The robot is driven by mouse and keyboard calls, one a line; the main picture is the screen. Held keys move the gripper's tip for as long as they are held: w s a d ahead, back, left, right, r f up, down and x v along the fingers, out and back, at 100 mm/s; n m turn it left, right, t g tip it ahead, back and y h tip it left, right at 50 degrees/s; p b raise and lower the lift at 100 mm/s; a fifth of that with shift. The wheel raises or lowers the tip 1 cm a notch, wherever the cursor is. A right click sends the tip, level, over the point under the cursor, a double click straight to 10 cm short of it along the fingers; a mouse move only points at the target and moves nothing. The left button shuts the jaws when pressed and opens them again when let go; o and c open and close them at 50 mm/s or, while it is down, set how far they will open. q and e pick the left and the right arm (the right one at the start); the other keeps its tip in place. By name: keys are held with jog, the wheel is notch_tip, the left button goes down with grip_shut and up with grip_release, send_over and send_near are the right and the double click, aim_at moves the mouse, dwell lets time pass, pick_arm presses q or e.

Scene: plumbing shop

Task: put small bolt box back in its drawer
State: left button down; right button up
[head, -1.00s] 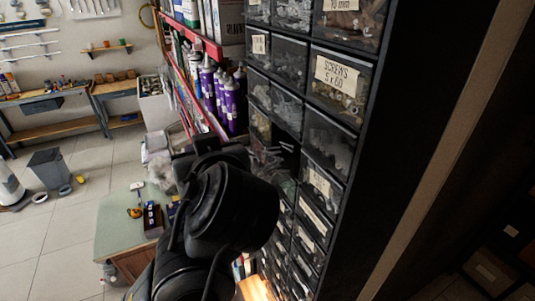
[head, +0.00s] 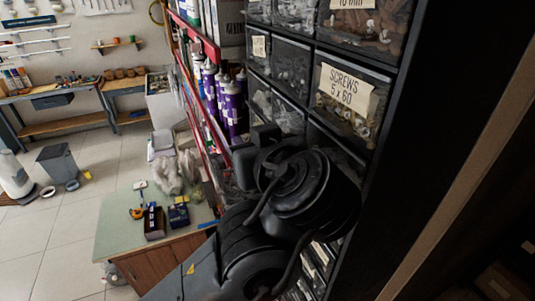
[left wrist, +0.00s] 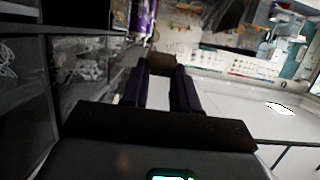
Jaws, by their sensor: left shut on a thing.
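My left gripper (head: 248,155) is beside the drawer cabinet (head: 384,150), in front of its left part. The cabinet's clear-fronted drawers (head: 346,98) hold screws and other small parts. My wrist hides the middle drawers, so I cannot tell which is open. My right gripper is not in view.
A red-edged shelf with purple bottles (head: 232,108) stands just left of the cabinet. The floor (head: 35,250) at left is mostly clear.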

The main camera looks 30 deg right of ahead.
pick_arm(q)
jog(key=shift+w+d+f, duration=0.4)
jog(key=shift+w+f, duration=0.05)
jog(key=shift+f, duration=0.05)
jog(key=shift+f+b, duration=0.65)
jog(key=shift+f, duration=1.25)
jog(key=shift+f+b, duration=0.65)
jog(key=shift+b, duration=0.25)
jog(key=c, duration=0.9)
grip_release()
jog(key=shift+o, duration=0.2)
jog(key=shift+r, duration=0.1)
